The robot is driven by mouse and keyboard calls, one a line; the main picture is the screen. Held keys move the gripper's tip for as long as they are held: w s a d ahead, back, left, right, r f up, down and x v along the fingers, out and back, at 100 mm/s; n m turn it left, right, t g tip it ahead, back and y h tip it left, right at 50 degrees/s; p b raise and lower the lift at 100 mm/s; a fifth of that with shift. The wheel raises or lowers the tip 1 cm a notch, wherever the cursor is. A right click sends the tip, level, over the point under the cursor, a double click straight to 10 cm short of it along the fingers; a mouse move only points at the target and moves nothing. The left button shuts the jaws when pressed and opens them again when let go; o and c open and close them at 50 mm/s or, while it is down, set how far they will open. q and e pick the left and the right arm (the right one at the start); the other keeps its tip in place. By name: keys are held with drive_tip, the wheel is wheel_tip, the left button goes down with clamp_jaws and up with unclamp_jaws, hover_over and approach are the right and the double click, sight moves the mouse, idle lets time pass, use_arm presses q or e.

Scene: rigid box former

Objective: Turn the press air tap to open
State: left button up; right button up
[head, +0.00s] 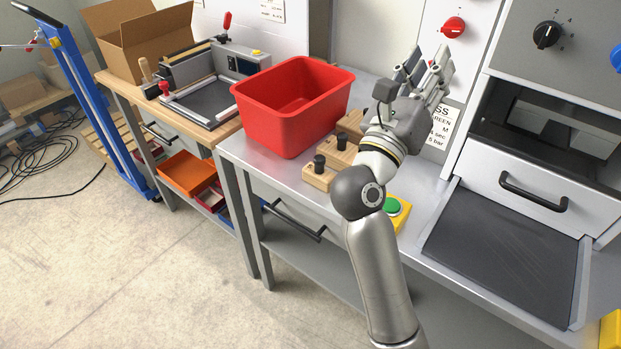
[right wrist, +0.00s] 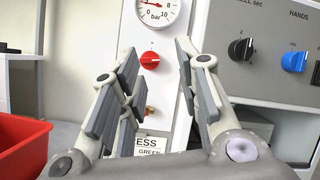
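A red knob (head: 453,27) sits on the white upright panel at the back of the bench. It also shows in the right wrist view (right wrist: 150,60), below a round bar gauge (right wrist: 158,12). A small brass fitting (right wrist: 150,109) is lower on the panel, partly hidden by my finger; I cannot tell which of the two is the press air tap. My right gripper (head: 425,68) is open and empty in front of the panel, its fingers (right wrist: 157,62) pointing toward it and apart from the knob. My left gripper is not in view.
A red bin (head: 290,105) stands left of my right arm, with wooden blocks (head: 320,176) beside it. A green button on a yellow box (head: 394,208) is near my arm. To the right are a press drawer handle (head: 533,192), a black dial (head: 546,35) and a blue knob (right wrist: 294,62).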

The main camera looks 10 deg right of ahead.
drive_tip(key=a+f+n+t+y, duration=0.3)
drive_tip(key=a+n+t+y, duration=0.8)
drive_tip(key=n+y, duration=0.9)
drive_tip(key=a+f+n+g+y, duration=0.2)
drive_tip(key=a+f+n+g, duration=0.1)
drive_tip(key=f+n, duration=0.5)
drive_tip(key=s+a+f+n+g+y, duration=0.1)
drive_tip(key=a+f+n+g+y, duration=0.2)
drive_tip(key=f+n+g, duration=0.3)
drive_tip(key=shift+s+a+f+n, duration=0.25)
drive_tip(key=shift+a+f+n, duration=0.6)
drive_tip(key=shift+n, duration=0.45)
